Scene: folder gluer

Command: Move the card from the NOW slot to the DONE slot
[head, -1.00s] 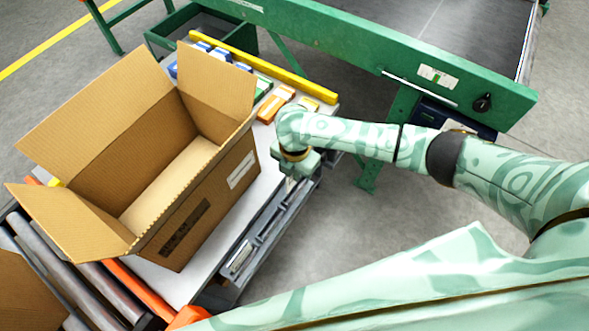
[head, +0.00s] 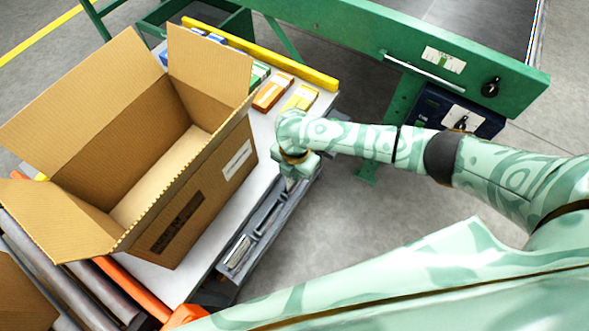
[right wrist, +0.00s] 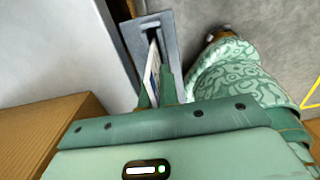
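A grey card rack (head: 255,238) runs along the table's near right side, with pale cards or labels in its nearer slots; I cannot read which slot is NOW or DONE. My right gripper (head: 290,183) is over the rack's far part, pointing down. In the right wrist view, a white and blue card (right wrist: 152,68) stands nearly edge-on in a grey slot (right wrist: 172,45). The right gripper's fingers (right wrist: 157,95) are on either side of the card's near edge, and a dark gap shows beside the right finger. My left gripper is in no view.
A large open cardboard box (head: 190,205) stands on the table close left of the rack. Orange (head: 272,92) and yellow (head: 301,97) small boxes lie behind the hand. A green conveyor frame (head: 400,60) crosses behind. Grey floor lies to the right of the rack.

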